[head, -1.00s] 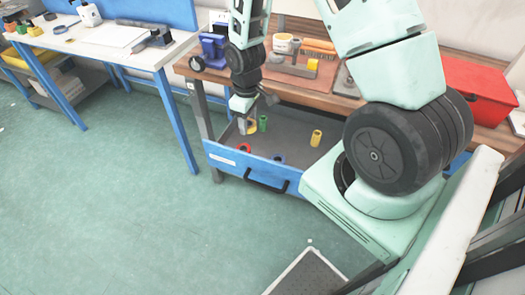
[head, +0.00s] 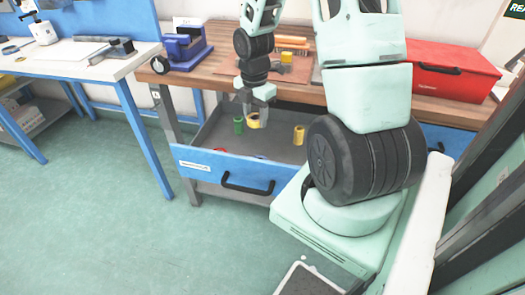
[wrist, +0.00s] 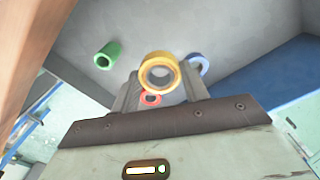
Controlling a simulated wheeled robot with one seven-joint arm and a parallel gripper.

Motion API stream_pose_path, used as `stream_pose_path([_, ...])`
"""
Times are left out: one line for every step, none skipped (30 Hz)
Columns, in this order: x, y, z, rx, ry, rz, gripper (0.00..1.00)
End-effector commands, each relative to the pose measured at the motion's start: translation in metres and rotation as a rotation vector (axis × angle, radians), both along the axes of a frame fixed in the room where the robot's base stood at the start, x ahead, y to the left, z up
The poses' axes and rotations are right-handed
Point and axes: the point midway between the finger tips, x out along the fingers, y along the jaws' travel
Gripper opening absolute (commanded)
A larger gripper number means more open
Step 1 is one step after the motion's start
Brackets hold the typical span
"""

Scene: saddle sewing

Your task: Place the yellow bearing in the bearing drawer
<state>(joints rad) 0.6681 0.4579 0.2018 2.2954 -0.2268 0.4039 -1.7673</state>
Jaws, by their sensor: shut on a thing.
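My gripper (head: 254,112) is shut on a yellow bearing (head: 253,121), a short ring. In the wrist view the bearing (wrist: 148,72) sits between the two fingertips (wrist: 162,84), its open end facing the camera. The gripper points down over the open drawer (head: 230,172), which has a blue front, a black handle and a small label too small to read. The held bearing looks above the drawer floor; its exact height is hard to tell.
A red ring (wrist: 151,99) and a blue ring (wrist: 198,64) also lie in the drawer. The wooden workbench (head: 213,75) above carries a blue vise (head: 186,47) and a red toolbox (head: 450,68). A white table (head: 75,67) stands at left. Grey drawer floor is bare between the pieces.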

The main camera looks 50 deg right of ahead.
Motion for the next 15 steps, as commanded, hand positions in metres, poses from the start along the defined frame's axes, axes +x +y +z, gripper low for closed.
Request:
stream_pose_path([-0.001, 0.001, -0.012, 0.002, 0.006, 0.005, 0.13])
stream_pose_path([-0.001, 0.001, -0.018, 0.003, 0.006, 0.007, 0.13])
stream_pose_path([-0.001, 0.001, -0.026, 0.003, 0.006, 0.007, 0.13])
stream_pose_path([-0.001, 0.001, -0.031, 0.004, 0.007, 0.006, 0.13])
stream_pose_path([-0.001, 0.001, -0.036, 0.003, 0.005, 0.005, 0.13])
stream_pose_path([-0.001, 0.001, -0.042, 0.003, 0.006, 0.006, 0.13])
stream_pose_path([-0.001, 0.001, -0.046, 0.002, 0.005, 0.005, 0.13])
stream_pose_path([-0.001, 0.001, -0.049, 0.002, 0.004, 0.004, 0.13])
stream_pose_path([-0.001, 0.001, -0.052, 0.002, 0.004, 0.004, 0.13])
stream_pose_path([-0.001, 0.001, -0.054, 0.002, 0.003, 0.003, 0.13])
stream_pose_path([0.0, 0.001, -0.056, 0.002, 0.002, 0.003, 0.13])
stream_pose_path([0.0, 0.001, -0.058, 0.001, 0.002, 0.003, 0.13])
stream_pose_path([0.0, 0.001, -0.06, 0.001, 0.002, 0.003, 0.13])
stream_pose_path([-0.001, 0.001, -0.064, 0.002, 0.003, 0.004, 0.13])
stream_pose_path([-0.001, 0.001, -0.069, 0.002, 0.005, 0.004, 0.13])
